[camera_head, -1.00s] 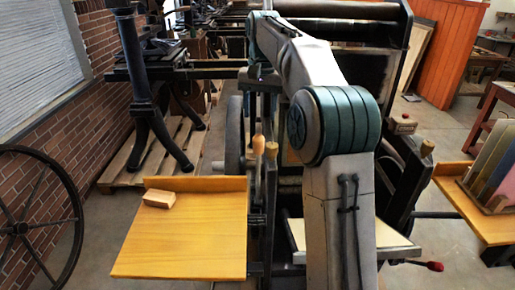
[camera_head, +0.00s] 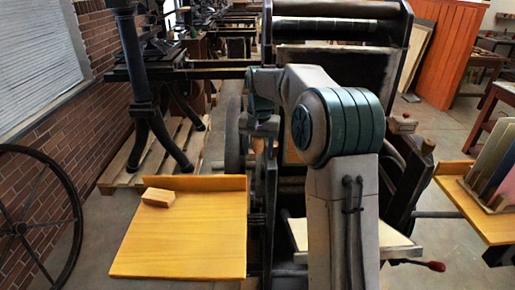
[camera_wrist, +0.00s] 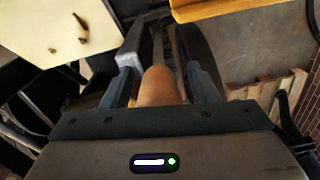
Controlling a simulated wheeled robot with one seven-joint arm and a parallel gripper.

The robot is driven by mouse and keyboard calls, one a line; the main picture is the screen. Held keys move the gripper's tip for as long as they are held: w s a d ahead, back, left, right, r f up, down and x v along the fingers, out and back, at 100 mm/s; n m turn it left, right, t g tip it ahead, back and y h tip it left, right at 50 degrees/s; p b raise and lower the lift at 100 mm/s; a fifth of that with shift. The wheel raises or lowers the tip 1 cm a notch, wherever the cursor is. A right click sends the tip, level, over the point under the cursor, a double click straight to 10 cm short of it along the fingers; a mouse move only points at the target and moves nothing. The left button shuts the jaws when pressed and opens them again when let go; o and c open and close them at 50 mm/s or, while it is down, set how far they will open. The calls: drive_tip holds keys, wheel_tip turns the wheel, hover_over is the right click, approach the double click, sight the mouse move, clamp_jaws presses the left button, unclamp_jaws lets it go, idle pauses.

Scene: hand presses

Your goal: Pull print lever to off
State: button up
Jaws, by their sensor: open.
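The print lever's wooden handle (camera_wrist: 158,86) shows in the wrist view as a rounded tan grip between the fingers of my gripper (camera_wrist: 162,66). The fingers stand apart on either side of it, and I cannot tell whether either touches it. In the head view my gripper (camera_head: 262,126) is over the left side of the press, pointing down, and hides the handle. The black press frame (camera_head: 398,38) stands behind my arm.
A yellow wooden board (camera_head: 185,240) with a small wood block (camera_head: 158,197) lies left of the gripper. A red-tipped crank handle (camera_head: 436,266) sticks out at the lower right. A spoked wheel (camera_head: 30,225) stands at the far left.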

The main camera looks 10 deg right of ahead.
clamp_jaws()
drive_tip(key=shift+s+f+b, duration=0.1)
drive_tip(key=shift+s+b, duration=0.05)
drive_tip(key=shift+b, duration=0.2)
drive_tip(key=s+a+f+t+b, duration=0.1)
drive_tip(key=s+f+t+b, duration=0.2)
drive_tip(key=s+b, duration=0.4)
drive_tip(key=s+a+f+t+h+b, duration=0.1)
drive_tip(key=s+f+t+b, duration=0.3)
drive_tip(key=b, duration=1.6)
drive_tip(key=s+a+t, duration=0.1)
drive_tip(key=s, duration=0.3)
drive_tip(key=shift+f+h+b, duration=0.2)
drive_tip(key=shift+h+b, duration=0.1)
drive_tip(key=shift+b, duration=0.05)
drive_tip(key=shift+s+f, duration=0.1)
